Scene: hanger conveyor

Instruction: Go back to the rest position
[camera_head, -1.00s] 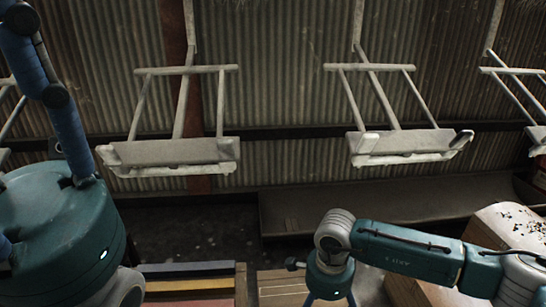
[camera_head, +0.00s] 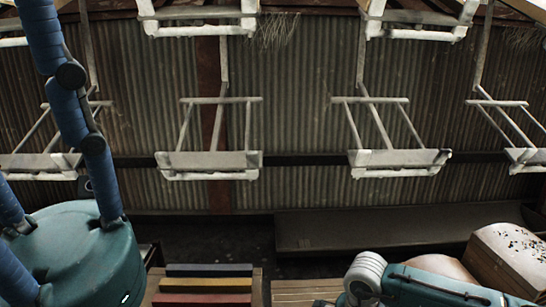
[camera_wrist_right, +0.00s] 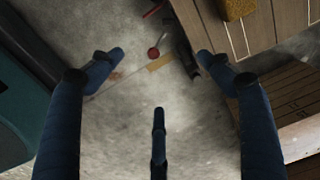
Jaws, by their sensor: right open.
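My left gripper (camera_head: 72,170) is large and near at the left of the head view. Its teal palm and blue fingers show, the fingers pointing up. The frame cuts off part of it, so its opening is unclear, and I see nothing held in it. My right gripper (camera_wrist_right: 160,75) shows in the right wrist view. Its three dark blue fingers are spread and empty above a grey concrete floor (camera_wrist_right: 125,120). My right arm (camera_head: 425,285) lies along the lower right edge of the head view, with its gripper out of that picture.
Pale hangers (camera_head: 210,160) hang in a row before a corrugated wall (camera_head: 300,110), with more hangers above. Coloured strips (camera_head: 205,285) lie at the bottom. A dark ledge (camera_head: 390,228) runs behind. A yellow block (camera_wrist_right: 237,8) and red item (camera_wrist_right: 153,53) show in the wrist view.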

